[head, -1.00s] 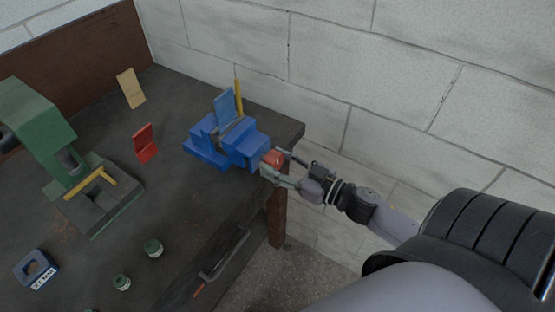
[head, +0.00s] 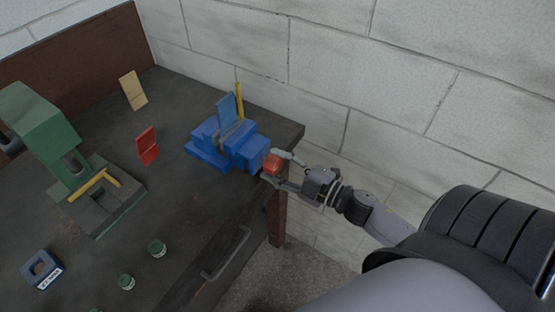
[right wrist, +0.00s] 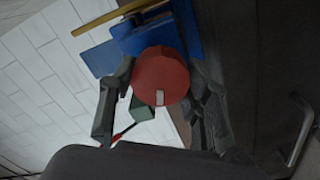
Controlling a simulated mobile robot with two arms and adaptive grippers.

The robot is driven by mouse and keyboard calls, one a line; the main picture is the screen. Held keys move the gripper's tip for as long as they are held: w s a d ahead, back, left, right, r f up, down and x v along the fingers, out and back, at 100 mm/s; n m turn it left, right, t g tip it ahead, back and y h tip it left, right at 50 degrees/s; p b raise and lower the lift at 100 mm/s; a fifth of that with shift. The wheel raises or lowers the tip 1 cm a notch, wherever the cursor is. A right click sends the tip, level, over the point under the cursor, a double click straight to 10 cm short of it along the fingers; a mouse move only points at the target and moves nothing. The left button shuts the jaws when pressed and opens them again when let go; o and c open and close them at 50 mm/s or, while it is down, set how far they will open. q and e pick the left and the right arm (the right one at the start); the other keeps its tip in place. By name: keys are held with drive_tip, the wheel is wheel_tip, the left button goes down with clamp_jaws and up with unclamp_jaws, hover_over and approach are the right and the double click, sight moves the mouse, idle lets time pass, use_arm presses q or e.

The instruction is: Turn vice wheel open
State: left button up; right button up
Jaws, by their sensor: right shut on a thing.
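The blue vice (head: 243,149) stands at the right corner of the dark bench (head: 205,206), with a blue plate and a yellow bar upright at it. Its red wheel (head: 272,164) faces the bench's right edge. In the right wrist view the wheel (right wrist: 161,76) is a round red disc with a pale mark on its face. My right gripper (head: 278,168) is shut on the wheel, one finger on each side of it. In the right wrist view its fingers (right wrist: 160,84) flank the disc. My left gripper is not in view.
A green press (head: 65,150) with a yellow bar stands at the left. A red plate (head: 147,146), a tan plate (head: 133,90), a dark blue block (head: 42,269) and small green-topped jars (head: 157,248) are on the bench. A drawer handle (head: 226,255) juts from the front; a block wall (head: 400,90) stands behind.

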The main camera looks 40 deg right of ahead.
drive_tip(key=n, duration=0.4)
drive_tip(key=shift+f+n+b, duration=0.1)
drive_tip(key=shift+n+b, duration=0.2)
drive_tip(key=shift+b, duration=0.05)
drive_tip(key=n+b, duration=0.1)
drive_tip(key=n, duration=0.3)
drive_tip(key=shift+s+n, duration=0.1)
drive_tip(key=shift+n, duration=0.2)
drive_tip(key=n+b, duration=0.2)
drive_tip(key=n, duration=0.2)
drive_tip(key=shift+n, duration=0.3)
drive_tip(key=n+b, duration=0.1)
drive_tip(key=n, duration=0.2)
drive_tip(key=shift+n+b, duration=0.3)
drive_tip(key=shift+b, duration=0.1)
drive_tip(key=shift+n, duration=0.4)
drive_tip(key=shift+f, duration=0.1)
drive_tip(key=o, duration=1.2)
drive_tip(key=shift+c, duration=0.2)
